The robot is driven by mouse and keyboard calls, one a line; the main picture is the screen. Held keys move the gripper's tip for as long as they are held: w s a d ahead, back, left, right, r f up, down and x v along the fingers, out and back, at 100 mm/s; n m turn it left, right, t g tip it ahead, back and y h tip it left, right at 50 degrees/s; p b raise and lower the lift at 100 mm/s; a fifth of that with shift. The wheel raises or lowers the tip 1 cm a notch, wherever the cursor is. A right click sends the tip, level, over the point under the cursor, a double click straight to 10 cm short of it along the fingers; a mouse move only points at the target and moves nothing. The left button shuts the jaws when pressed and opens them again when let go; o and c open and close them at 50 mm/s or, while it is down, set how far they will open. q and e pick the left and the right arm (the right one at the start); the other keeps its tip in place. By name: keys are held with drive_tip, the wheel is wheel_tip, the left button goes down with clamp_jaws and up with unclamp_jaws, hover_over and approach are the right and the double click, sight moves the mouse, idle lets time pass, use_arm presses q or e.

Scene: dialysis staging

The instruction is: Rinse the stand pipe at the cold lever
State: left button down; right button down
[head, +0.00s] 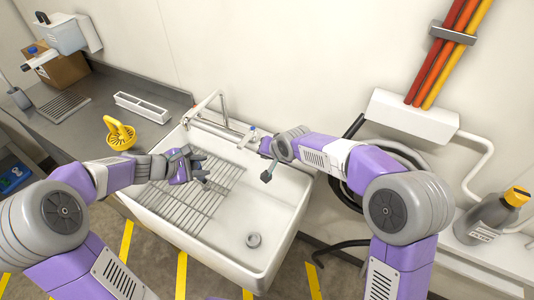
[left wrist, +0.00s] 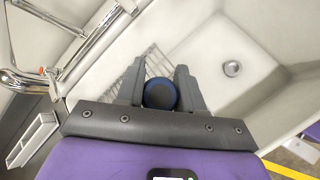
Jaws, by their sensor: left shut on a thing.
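My left gripper (head: 194,166) is over the wire rack in the sink. In the left wrist view its fingers (left wrist: 160,90) are closed around a dark round piece with a blue rim, seen end-on, which I take to be the stand pipe (left wrist: 160,94). Its length is hidden. The chrome tap (head: 210,108) stands at the sink's back edge, and its pipes (left wrist: 75,60) show at left in the left wrist view. A small lever (head: 251,134) is right of the tap, close to my right gripper (head: 267,160). I cannot tell whether that gripper is open or touches the lever.
The white sink (head: 285,215) has a wire rack (head: 215,190) on the left and a drain (head: 254,240) in its clear right part. A yellow item (head: 119,133) and a white tray (head: 142,107) stand on the left counter. A bottle (head: 485,218) stands at right.

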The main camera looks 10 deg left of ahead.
use_arm(q)
drive_tip(key=s+d+r+p, duration=0.2)
drive_tip(key=s+r, duration=0.2)
drive_tip(key=shift+d, duration=0.25)
idle(1.3)
